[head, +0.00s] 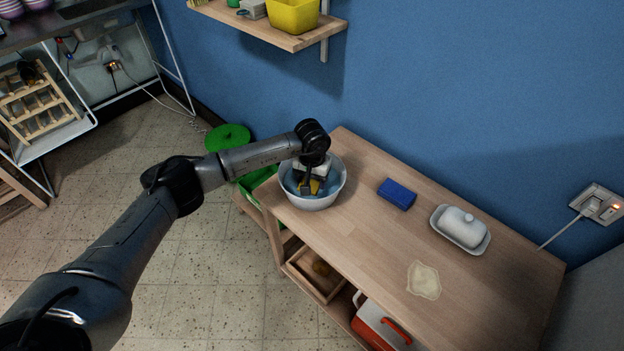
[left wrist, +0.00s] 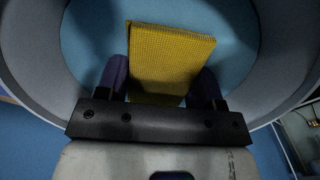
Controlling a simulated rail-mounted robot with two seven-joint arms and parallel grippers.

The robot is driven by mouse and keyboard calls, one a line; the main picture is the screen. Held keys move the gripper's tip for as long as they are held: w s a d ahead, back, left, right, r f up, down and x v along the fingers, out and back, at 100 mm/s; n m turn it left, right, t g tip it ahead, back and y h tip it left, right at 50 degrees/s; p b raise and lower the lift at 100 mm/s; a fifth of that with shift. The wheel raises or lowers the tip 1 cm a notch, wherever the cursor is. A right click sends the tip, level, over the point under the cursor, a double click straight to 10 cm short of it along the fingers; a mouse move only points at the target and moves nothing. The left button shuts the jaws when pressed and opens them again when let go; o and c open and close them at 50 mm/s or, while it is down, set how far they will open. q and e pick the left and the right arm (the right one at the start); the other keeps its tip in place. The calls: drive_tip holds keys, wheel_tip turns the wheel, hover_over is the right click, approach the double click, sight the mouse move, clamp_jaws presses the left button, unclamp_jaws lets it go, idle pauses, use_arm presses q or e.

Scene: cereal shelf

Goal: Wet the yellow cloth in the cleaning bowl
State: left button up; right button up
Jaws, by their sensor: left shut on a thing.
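The cleaning bowl (head: 322,201) is white with blue inside and stands at the left end of the wooden table. My left gripper (head: 309,187) reaches down into the bowl and is shut on the yellow cloth (head: 316,187). In the left wrist view the cloth (left wrist: 170,60) is a folded, textured yellow piece between the two dark fingers of the gripper (left wrist: 160,90). The blue bowl interior (left wrist: 235,65) surrounds it. I cannot tell how deep the cloth sits in any water. My right gripper is not in view.
A blue sponge (head: 397,194), a white butter dish (head: 461,228) and a pale spill (head: 424,280) are on the wooden table (head: 360,238). A wall shelf (head: 270,28) with a yellow container (head: 292,14) is above. A green lid (head: 228,137) shows behind my left arm.

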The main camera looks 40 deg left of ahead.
use_arm(q)
drive_tip(key=shift+r, duration=0.1)
drive_tip(key=shift+r+p, duration=1.4)
drive_tip(key=shift+r, duration=0.65)
wheel_tip(320, 180, up, 7)
drive_tip(key=p, duration=0.4)
